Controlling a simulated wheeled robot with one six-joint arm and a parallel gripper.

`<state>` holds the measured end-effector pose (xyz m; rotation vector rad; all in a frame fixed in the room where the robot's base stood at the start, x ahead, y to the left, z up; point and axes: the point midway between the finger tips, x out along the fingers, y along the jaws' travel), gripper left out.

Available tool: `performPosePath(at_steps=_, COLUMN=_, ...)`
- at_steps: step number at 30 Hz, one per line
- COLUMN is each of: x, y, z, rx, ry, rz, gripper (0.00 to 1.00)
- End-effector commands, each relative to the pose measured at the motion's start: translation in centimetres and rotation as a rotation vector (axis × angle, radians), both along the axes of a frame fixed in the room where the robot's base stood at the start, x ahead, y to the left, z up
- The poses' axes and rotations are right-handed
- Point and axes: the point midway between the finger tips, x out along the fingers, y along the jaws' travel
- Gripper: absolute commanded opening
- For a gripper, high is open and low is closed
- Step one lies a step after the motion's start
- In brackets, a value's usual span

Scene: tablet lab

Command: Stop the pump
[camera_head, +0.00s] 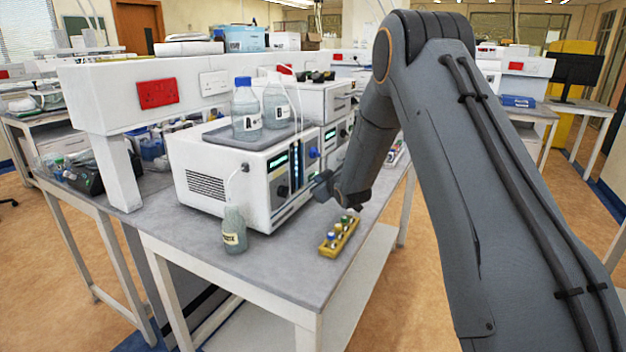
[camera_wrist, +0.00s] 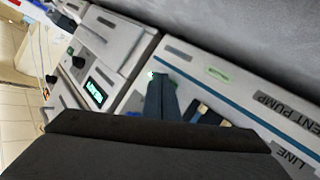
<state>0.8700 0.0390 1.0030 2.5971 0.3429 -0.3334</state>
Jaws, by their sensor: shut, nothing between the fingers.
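The solvent pump (camera_head: 235,180) is a white box on the bench, its front panel facing right. The panel has a lit display and knobs. In the wrist view the pump front (camera_wrist: 248,92) fills the right side, with part of the lettering "PUMP" upside down. My gripper (camera_head: 318,186) is just in front of the panel. Its dark fingers (camera_wrist: 158,77) are together and empty, pointing at the panel. A small green glow shows beside the fingertips; I cannot tell whether they touch the panel. The gripper body hides the lower part of the wrist view.
Bottles A (camera_head: 246,117) and B (camera_head: 276,106) stand on a tray on the pump. A waste bottle (camera_head: 235,232) stands at its near left corner. A vial rack (camera_head: 334,248) sits near the bench edge. Another instrument (camera_wrist: 98,62) with a lit display adjoins the pump.

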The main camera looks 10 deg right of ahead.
Motion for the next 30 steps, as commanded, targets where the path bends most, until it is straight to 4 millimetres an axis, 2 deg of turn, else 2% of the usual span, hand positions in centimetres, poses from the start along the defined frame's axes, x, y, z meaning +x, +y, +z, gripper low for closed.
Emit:
performPosePath(at_steps=9, x=0.0, y=0.0, z=0.0, rx=0.0, ry=0.0, rz=0.0, gripper=0.0)
performPosePath(at_steps=30, x=-0.9, y=-1.2, z=0.0, rx=0.0, ry=-0.001, rz=-0.001, gripper=0.0)
